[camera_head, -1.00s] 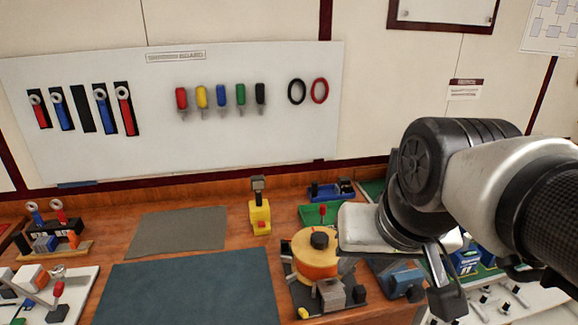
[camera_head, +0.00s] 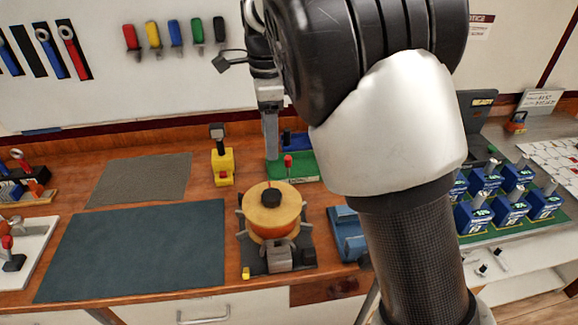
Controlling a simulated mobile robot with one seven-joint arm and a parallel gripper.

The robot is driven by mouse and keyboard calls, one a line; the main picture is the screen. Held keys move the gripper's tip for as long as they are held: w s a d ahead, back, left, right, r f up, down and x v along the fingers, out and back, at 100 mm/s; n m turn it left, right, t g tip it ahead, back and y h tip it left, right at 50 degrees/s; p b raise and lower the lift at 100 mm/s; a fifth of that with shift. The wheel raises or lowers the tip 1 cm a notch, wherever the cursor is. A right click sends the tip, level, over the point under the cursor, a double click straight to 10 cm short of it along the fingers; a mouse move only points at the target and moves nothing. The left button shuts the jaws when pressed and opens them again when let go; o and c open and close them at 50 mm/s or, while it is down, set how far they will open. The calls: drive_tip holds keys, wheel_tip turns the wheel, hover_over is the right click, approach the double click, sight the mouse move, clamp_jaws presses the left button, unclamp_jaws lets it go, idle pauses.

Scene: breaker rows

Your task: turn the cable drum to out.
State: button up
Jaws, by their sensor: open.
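The cable drum (camera_head: 283,217) is a yellow-topped spool with an orange side and a black knob (camera_head: 271,197) in its middle. It sits in a dark grey stand (camera_head: 307,254) near the front of the wooden bench. No "out" mark can be read on it. My gripper (camera_head: 262,110) is small in view and partly hidden behind my arm. It is up behind the drum in the picture, in front of the white board, apart from the drum and holding nothing visible. Its jaws are open.
A yellow stand (camera_head: 223,168) is left of the drum. A green tray (camera_head: 305,170) with a red-topped lever lies behind it. A blue device (camera_head: 346,235) is to the right. Dark mats (camera_head: 140,250) leave free room at left. My arm covers the right middle.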

sight(271, 193)
wheel_tip(271, 193, down, 18)
drive_tip(key=shift+a+r, duration=0.15)
drive_tip(key=shift+r, duration=0.05)
drive_tip(key=shift+c, duration=0.3)
drive_tip(key=c, duration=1.5)
